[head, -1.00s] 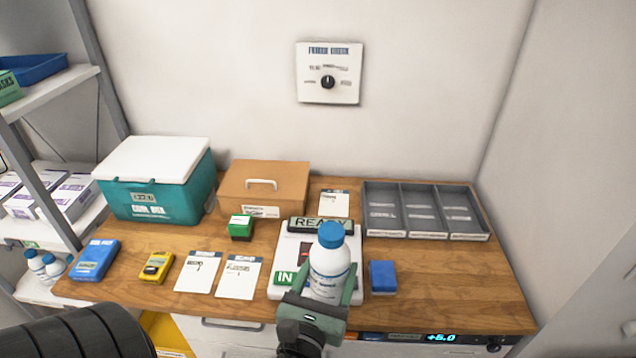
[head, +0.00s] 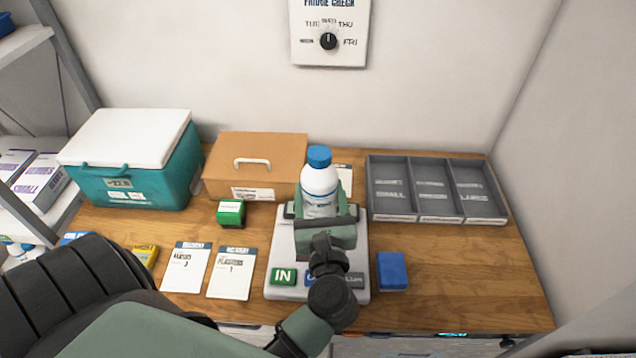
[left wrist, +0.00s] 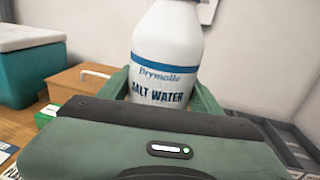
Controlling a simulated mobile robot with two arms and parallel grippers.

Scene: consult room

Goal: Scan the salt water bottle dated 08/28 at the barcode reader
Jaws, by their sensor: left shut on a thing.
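A white salt water bottle (head: 320,186) with a blue cap is held upright by my left gripper (head: 322,212), whose fingers are shut around it. In the left wrist view the bottle (left wrist: 168,55) reads "SALT WATER"; no date is legible. The barcode reader (head: 284,291) is a pale flat unit on the counter with a green "IN" button and other buttons at its front edge. The bottle and gripper are over the back part of the reader and hide its display and most of its middle. I cannot tell whether the bottle touches it. My right gripper is not in view.
A teal cooler (head: 130,185), a brown box (head: 255,165) and a small green box (head: 231,213) stand at the left and back. A grey divided tray (head: 437,218) is at the back right. Two cards (head: 232,272) and a blue block (head: 392,271) flank the reader. The right front counter is clear.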

